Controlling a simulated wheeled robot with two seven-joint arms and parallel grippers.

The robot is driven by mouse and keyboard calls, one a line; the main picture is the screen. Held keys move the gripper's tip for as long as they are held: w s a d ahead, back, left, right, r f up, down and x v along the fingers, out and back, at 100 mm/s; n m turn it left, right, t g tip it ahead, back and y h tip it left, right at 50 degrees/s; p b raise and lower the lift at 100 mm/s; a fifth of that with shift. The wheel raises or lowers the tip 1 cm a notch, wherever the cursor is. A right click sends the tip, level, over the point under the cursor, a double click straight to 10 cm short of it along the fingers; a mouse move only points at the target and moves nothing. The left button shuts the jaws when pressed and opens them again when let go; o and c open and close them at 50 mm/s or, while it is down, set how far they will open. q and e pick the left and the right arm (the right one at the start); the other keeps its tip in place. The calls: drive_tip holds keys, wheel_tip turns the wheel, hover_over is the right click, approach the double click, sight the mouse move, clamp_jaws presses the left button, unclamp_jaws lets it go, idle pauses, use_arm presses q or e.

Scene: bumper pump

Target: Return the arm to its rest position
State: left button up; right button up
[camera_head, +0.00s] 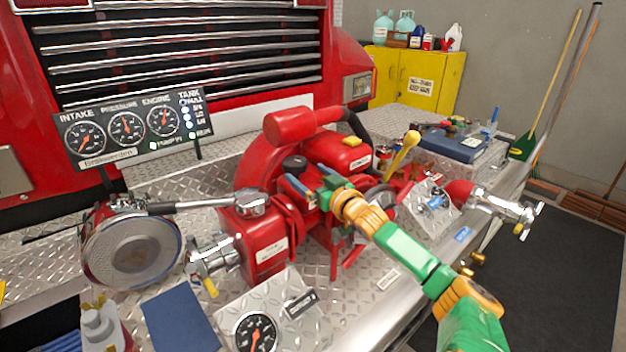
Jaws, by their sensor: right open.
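My right arm comes in from the lower right, and its gripper (308,188) is over the middle of the red pump (262,240). The gripper is open, with nothing visible between its fingers. Whether the fingertips touch the pump cannot be told from this one view. The arm hides part of the pump's right side. A yellow-handled lever (404,152) stands up just right of the gripper. My left gripper is not in view.
A gauge panel (130,128) stands at the left behind a round strainer (132,250). A pressure gauge (256,333) is at the front. A chrome valve (505,210) juts out at the right. The floor mat (560,265) at the right is clear.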

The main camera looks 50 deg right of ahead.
drive_tip(key=shift+v, duration=0.9)
